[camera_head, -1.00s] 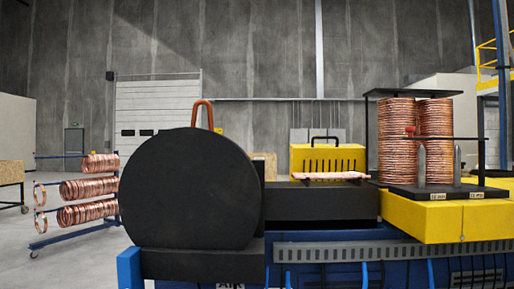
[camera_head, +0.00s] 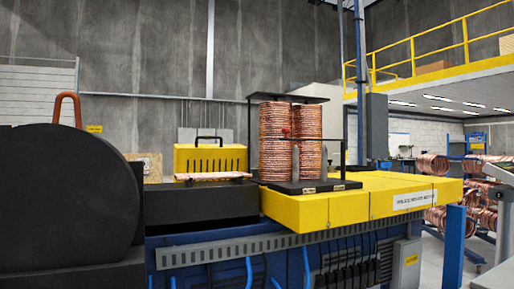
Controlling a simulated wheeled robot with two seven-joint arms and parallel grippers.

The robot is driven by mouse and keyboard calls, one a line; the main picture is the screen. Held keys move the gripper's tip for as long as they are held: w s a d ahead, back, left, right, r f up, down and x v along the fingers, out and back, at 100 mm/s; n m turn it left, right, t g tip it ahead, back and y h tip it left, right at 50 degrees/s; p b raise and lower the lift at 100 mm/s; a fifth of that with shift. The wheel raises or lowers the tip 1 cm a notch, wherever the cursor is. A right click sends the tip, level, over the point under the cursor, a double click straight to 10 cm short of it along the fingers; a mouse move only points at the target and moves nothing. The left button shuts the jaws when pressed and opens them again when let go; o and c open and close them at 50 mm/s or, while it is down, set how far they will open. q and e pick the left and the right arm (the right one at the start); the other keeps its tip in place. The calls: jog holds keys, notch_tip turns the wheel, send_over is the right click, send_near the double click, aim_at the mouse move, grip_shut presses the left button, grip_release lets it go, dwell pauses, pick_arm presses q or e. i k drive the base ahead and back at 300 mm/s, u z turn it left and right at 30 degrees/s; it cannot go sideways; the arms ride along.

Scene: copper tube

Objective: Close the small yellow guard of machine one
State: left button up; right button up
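A small yellow slotted guard (camera_head: 210,158) with a black handle on top stands behind the machine's black bed, left of the copper coils. I cannot tell from here whether it is open or shut. The machine has a large round black housing (camera_head: 68,195) at the left and a blue base. A long yellow cover (camera_head: 345,201) with a white label lies along its right part. Neither of my grippers is in view.
Two stacks of copper coils (camera_head: 289,142) stand in a black rack on the yellow cover. More copper coils (camera_head: 482,208) hang on a blue rack at the right. A yellow-railed platform (camera_head: 440,50) is at upper right. Floor shows at lower right.

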aim_at(197, 157)
jog(key=u, duration=0.45)
jog(key=k, duration=0.65)
jog(key=z, duration=0.65)
jog(key=i, duration=0.85)
jog(key=z, duration=0.55)
jog(key=i, duration=1.15)
jog(key=u, duration=0.4)
